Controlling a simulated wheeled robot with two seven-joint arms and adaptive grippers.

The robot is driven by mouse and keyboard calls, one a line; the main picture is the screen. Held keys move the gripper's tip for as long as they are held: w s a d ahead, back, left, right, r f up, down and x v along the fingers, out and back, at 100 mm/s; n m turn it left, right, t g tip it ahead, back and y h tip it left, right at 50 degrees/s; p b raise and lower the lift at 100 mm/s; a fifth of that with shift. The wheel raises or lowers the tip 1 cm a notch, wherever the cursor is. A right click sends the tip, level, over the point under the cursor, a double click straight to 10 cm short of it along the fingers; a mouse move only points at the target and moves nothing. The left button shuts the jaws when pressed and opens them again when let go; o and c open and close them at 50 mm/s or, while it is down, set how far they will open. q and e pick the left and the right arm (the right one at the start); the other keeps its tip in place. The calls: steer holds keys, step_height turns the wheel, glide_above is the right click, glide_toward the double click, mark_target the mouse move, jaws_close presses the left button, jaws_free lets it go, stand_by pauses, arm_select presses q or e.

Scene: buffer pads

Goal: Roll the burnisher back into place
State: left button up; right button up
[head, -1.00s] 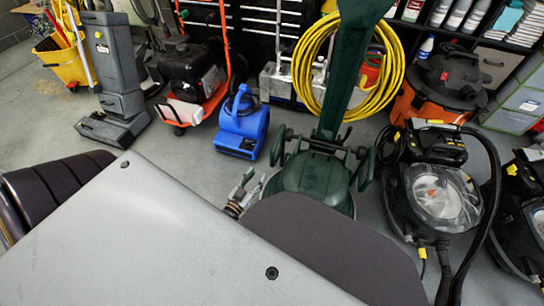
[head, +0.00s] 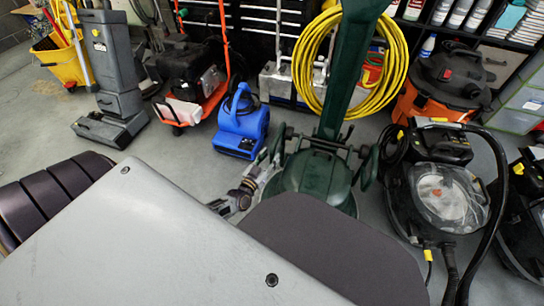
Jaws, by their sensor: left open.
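The burnisher is the dark green floor machine (head: 316,178) in the middle of the head view, with a thick green handle post (head: 350,70) rising out of the top of the picture. Its lower front is hidden behind my own body. My left gripper (head: 268,168) is open, just at the left side of the burnisher's base. I cannot tell whether its fingers touch the machine. My right gripper is not in view.
A blue blower (head: 240,128) stands left of the burnisher, with an orange-framed machine (head: 190,85) behind it. A black and clear extractor (head: 440,195) with a hose is close on the right. A yellow hose coil (head: 385,85) hangs behind the handle. Open grey floor (head: 185,160) lies to the left.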

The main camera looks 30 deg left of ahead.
arm_select(q)
steer(key=shift+w+b, duration=0.3)
steer(key=shift+w, duration=0.8)
jaws_close()
